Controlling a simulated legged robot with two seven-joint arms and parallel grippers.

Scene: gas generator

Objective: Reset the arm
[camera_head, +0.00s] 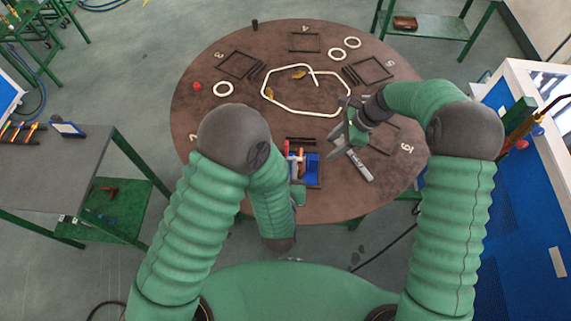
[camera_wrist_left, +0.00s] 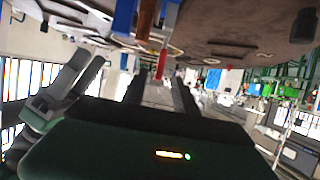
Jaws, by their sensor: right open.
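My right gripper (camera_head: 347,128) is over the right half of the round brown table (camera_head: 215,185), with its jaws apart and nothing between them. It is near a grey-and-white marker-like cylinder (camera_head: 359,165). My left arm bends down at the front of the table, and its dark end (camera_head: 278,243) is below the table's front edge. The left gripper's jaws cannot be made out in the head view.
A white tube loop (camera_head: 285,106), white rings (camera_head: 223,89), a red button-like piece (camera_head: 197,86) and a blue tray (camera_head: 312,165) with red parts lie on the table. A grey side table (camera_head: 65,160) stands left. A blue cabinet (camera_head: 535,210) stands right.

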